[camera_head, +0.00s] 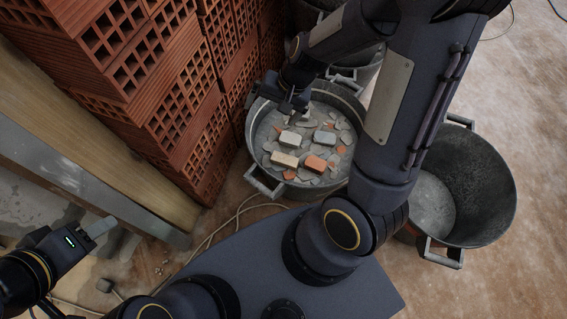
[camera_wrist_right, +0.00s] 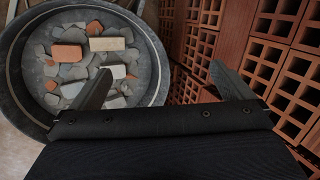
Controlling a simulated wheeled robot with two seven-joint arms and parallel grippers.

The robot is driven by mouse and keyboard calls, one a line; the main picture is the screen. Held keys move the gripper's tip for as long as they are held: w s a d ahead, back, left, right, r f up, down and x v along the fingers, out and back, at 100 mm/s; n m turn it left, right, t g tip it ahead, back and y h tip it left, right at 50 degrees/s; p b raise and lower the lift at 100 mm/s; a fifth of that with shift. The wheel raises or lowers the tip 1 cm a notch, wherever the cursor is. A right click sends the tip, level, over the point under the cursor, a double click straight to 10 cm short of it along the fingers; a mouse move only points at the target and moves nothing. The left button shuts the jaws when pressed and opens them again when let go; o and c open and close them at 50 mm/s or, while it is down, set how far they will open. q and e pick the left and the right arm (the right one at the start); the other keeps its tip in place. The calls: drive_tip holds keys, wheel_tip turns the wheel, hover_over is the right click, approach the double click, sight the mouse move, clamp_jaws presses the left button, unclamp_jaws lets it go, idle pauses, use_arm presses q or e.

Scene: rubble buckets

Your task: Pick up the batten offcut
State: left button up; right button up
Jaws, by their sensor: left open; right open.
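The batten offcut appears to be the pale tan block (camera_head: 284,160) lying on rubble in the near-left part of the left bucket (camera_head: 262,181). It also shows in the right wrist view (camera_wrist_right: 107,44), beside an orange brick piece. My right gripper (camera_head: 291,104) is open and empty above the far-left part of that bucket. In the right wrist view (camera_wrist_right: 163,82) one finger is over the rubble and the other over the bricks beyond the rim; the offcut is not between them. My left gripper (camera_head: 100,228) is open and empty, low at the left, away from the bucket.
An orange brick piece (camera_head: 316,163), a grey block (camera_head: 325,138) and a pale block (camera_head: 290,138) lie near the offcut among flat shards. Stacked hollow bricks (camera_head: 185,110) stand close to the left bucket. An empty bucket (camera_head: 485,195) stands right; another is partly hidden behind my arm.

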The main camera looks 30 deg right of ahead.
drive_tip(key=m+g+h+b, duration=0.1)
drive_tip(key=h+b, duration=0.1)
hover_over(285, 159)
drive_tip(key=w+a, duration=0.1)
drive_tip(key=a, duration=0.2)
drive_tip(key=s+d+f+x, duration=0.1)
drive_tip(key=s+d+x, duration=0.1)
drive_tip(key=x, duration=1.1)
drive_tip(key=d+f+b, duration=0.1)
drive_tip(key=f, duration=0.3)
drive_tip(key=d+f+g+h+b, duration=0.1)
drive_tip(key=f, duration=0.4)
drive_tip(key=d+f+m+h+b, duration=0.1)
drive_tip(key=f, duration=0.4)
drive_tip(key=shift+d+f, duration=0.15)
drive_tip(key=shift+d, duration=0.05)
drive_tip(key=f+b, duration=0.1)
drive_tip(key=f, duration=0.1)
drive_tip(key=f+b, duration=0.2)
drive_tip(key=f, duration=0.1)
drive_tip(key=shift+s+f, duration=0.1)
drive_tip(key=shift+s, duration=0.15)
use_arm(q)
wheel_tip(285, 159, down, 10)
drive_tip(key=shift+r, duration=0.25)
drive_tip(key=shift+s, duration=0.1)
use_arm(e)
drive_tip(key=c, duration=0.7)
